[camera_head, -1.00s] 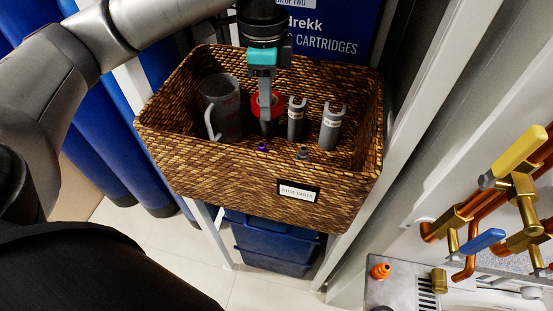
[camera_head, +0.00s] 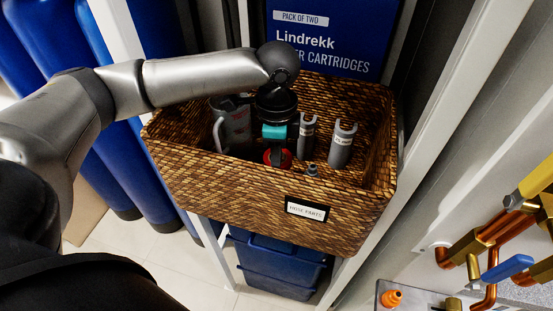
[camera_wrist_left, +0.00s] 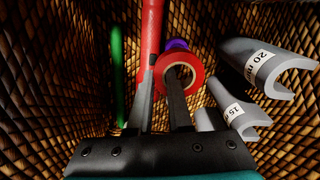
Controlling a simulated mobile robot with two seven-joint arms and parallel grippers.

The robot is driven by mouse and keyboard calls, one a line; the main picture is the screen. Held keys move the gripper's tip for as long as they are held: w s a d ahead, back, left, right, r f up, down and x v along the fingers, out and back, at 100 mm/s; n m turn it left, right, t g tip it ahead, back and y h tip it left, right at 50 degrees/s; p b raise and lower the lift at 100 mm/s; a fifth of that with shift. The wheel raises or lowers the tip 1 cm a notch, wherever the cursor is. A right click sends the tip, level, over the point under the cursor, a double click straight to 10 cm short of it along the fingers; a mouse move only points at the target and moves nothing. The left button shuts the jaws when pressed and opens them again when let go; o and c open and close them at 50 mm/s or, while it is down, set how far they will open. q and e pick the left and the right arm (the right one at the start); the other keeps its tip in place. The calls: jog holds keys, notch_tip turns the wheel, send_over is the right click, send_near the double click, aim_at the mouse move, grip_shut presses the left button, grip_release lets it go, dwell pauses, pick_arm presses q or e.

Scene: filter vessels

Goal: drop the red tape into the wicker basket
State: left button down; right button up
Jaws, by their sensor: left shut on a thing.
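The wicker basket (camera_head: 235,195) stands on a white frame, with a white label on its front. My left gripper (camera_head: 275,155) reaches down inside it, its fingers mostly hidden by the wrist. The red tape (camera_head: 268,157) shows in part at the fingers, low between the jug and the grey clips. In the left wrist view the red tape (camera_wrist_left: 190,60) is a ring, and my left gripper (camera_wrist_left: 160,90) is shut on its side, one finger across the ring's opening. Whether the tape touches the basket floor I cannot tell. The right gripper is not in view.
The basket also holds a grey jug (camera_head: 236,125) and two grey clips (camera_head: 342,145), (camera_head: 306,138). A small fitting (camera_head: 312,170) lies near the front. The left wrist view shows a green rod (camera_wrist_left: 117,65), a red upright strip (camera_wrist_left: 151,35) and a purple piece (camera_wrist_left: 177,44).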

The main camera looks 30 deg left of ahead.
pick_arm(q)
jog(key=c, duration=0.8)
grip_release()
jog(key=shift+c, duration=0.2)
notch_tip(320, 180, up, 12)
jog(key=shift+p, duration=0.45)
